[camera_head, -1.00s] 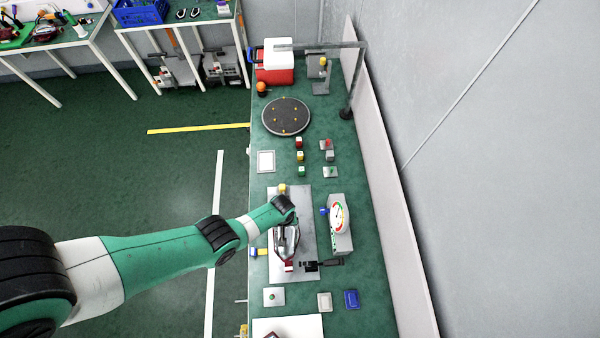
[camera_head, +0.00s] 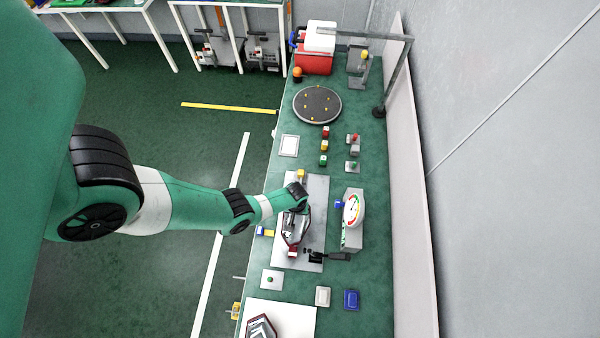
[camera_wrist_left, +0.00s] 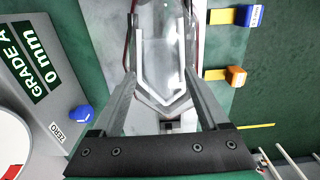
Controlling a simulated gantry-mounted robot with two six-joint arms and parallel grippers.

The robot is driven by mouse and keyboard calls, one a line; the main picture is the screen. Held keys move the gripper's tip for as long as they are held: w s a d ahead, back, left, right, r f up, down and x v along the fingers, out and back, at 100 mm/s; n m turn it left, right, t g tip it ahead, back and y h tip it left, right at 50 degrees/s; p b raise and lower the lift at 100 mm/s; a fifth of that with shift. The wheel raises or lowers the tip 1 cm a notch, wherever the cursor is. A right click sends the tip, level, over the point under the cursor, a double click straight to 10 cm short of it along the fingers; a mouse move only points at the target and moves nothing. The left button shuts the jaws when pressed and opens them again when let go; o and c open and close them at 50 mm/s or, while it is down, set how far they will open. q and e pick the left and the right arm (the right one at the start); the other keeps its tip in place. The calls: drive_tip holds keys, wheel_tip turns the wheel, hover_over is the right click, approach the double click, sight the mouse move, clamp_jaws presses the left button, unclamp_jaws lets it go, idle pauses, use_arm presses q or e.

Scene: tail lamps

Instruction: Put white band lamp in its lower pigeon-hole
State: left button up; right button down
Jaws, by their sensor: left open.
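A tail lamp (camera_head: 295,232) with a dark red edge lies on the grey plate (camera_head: 316,190) on the bench. In the left wrist view the lamp (camera_wrist_left: 162,50) shows a clear body with a white V-shaped band. My left gripper (camera_head: 297,212) is right over the lamp in the head view. In the left wrist view its open fingers (camera_wrist_left: 162,72) stand on either side of the lamp; whether they touch it I cannot tell. A second lamp (camera_head: 262,327) lies on a white sheet at the bottom edge. I see no pigeon-holes. My right gripper is out of view.
A round dial gauge (camera_head: 353,208) on a grey block stands right of the plate, with a black clamp (camera_head: 316,257) near the lamp's lower end. Blue and orange tabs (camera_wrist_left: 236,75) stick out beside the plate. A turntable (camera_head: 317,105) and small coloured blocks are farther up.

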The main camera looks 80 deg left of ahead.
use_arm(q)
drive_tip(key=shift+f, duration=0.25)
clamp_jaws()
idle(0.8)
